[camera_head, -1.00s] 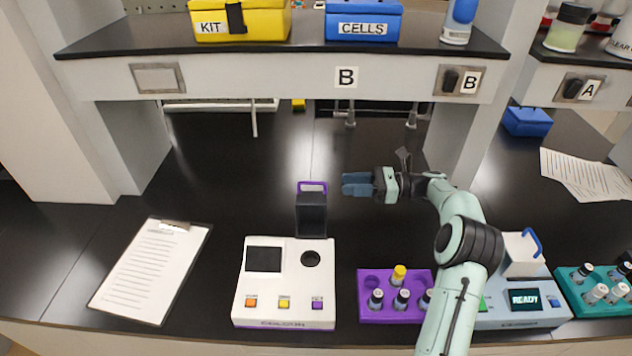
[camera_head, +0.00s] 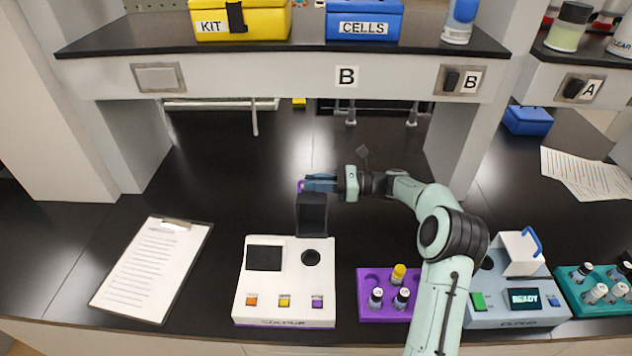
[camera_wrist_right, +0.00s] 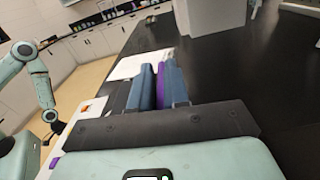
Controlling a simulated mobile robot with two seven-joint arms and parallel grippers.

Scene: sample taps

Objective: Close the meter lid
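The white meter (camera_head: 283,275) stands on the bench with a dark screen, a round well and coloured buttons. Its dark lid (camera_head: 312,214) stands upright, open, at the back of the well. The lid's purple handle (camera_head: 301,186) is mostly hidden behind my right gripper (camera_head: 320,183). In the right wrist view, the purple handle (camera_wrist_right: 161,86) lies in the narrow gap between the blue fingers of the right gripper (camera_wrist_right: 160,84). I cannot tell whether both fingers press on it.
A purple rack (camera_head: 375,312) with vials stands right of the meter, partly behind my right arm. A blue-grey device (camera_head: 515,312) and a teal rack (camera_head: 590,305) stand further right. A clipboard (camera_head: 150,270) lies left. The shelf (camera_head: 240,75) overhangs the back.

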